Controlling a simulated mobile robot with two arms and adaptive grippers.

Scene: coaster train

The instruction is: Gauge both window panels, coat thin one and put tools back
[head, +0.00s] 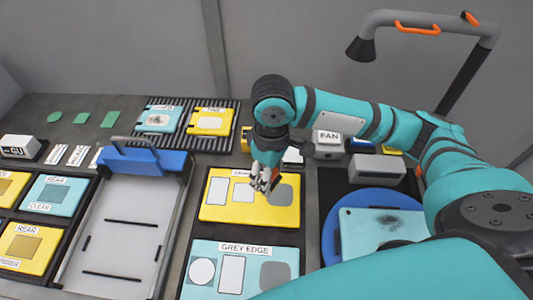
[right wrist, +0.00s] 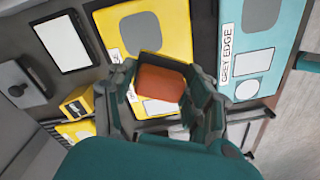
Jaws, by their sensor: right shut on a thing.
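My right gripper (head: 263,182) is over the middle of a yellow board (head: 210,212) with rounded grey and pale shapes. In the right wrist view my right gripper (right wrist: 163,88) is shut on an orange-brown block (right wrist: 160,82), seen end-on above that board. A teal "GREY EDGE" board (head: 205,250) lies in front of it. A teal panel (head: 360,248) with a dark smudge lies on a blue round plate (head: 329,238). A teal panel (head: 158,119) and a yellow panel (head: 211,122) lie on the ribbed rack at the back. My left gripper is out of view.
A white tray (head: 120,225) with a blue handle bar (head: 145,160) stands left of the boards. Labelled panels (head: 55,195) lie in compartments at far left. A box marked FAN (head: 328,139) and a grey block (head: 377,168) are behind the round plate. A lamp (head: 362,48) overhangs the back right.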

